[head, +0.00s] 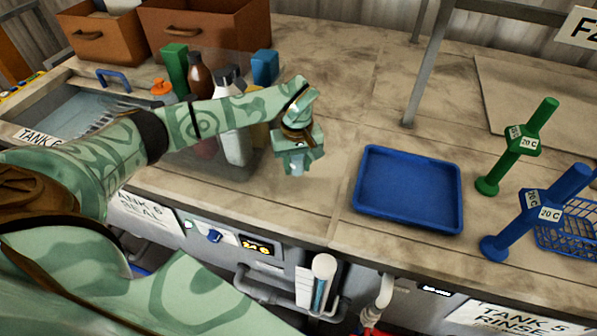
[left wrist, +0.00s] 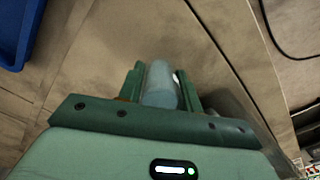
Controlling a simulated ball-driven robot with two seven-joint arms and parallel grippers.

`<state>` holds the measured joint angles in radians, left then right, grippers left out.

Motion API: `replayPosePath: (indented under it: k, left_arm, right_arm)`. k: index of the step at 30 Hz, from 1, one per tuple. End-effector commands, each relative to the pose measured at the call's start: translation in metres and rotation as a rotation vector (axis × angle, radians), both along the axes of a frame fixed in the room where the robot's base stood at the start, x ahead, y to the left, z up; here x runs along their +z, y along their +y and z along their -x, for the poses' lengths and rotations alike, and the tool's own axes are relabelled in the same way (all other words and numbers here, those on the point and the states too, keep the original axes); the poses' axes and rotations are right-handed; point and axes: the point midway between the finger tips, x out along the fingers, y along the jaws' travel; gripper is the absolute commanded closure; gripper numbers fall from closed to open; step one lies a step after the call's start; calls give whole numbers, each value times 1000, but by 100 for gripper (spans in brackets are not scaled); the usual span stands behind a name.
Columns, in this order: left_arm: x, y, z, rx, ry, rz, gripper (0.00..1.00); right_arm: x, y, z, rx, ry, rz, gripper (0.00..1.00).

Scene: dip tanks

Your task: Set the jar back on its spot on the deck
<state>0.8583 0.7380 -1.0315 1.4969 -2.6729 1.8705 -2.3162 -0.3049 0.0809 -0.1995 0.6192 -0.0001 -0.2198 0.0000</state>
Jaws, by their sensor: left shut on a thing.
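My left gripper (head: 298,158) is shut on a pale blue, see-through jar (head: 297,170), above the worn wooden deck (head: 310,205) left of the blue tray. The gripper's fingers hide most of the jar in the head view. In the left wrist view the jar (left wrist: 160,84) stands between the two green fingers, with bare deck behind it. I cannot tell whether the jar touches the deck. No marked spot for it is clear to see. My right gripper is in neither view.
A clear bin (head: 178,160) with several bottles stands left of the gripper. An empty blue tray (head: 408,190) lies to its right, beyond it a green stand (head: 518,150) and a blue stand (head: 535,215). A grey post (head: 425,75) rises behind.

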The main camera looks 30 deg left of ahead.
Motion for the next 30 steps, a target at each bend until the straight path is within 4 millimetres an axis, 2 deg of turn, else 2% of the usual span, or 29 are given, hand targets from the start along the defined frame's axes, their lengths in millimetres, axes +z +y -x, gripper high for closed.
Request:
replayPosePath:
  k: [3,9,19,20,22,30]
  left_arm:
    - [-12,0,1,0,2,1,90]
    - [-39,-1,0,0,1,1,90]
    - [-43,0,0,-1,-1,-1,90]
    - [-44,0,0,0,-1,-1,62]
    - [-43,0,0,0,-1,-1,44]
    - [-42,0,0,-1,-1,-1,44]
  right_arm:
    - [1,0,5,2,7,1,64]
    - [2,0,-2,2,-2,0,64]
    - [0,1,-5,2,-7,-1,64]
    - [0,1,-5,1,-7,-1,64]
    - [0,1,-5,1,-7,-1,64]
    - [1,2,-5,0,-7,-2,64]
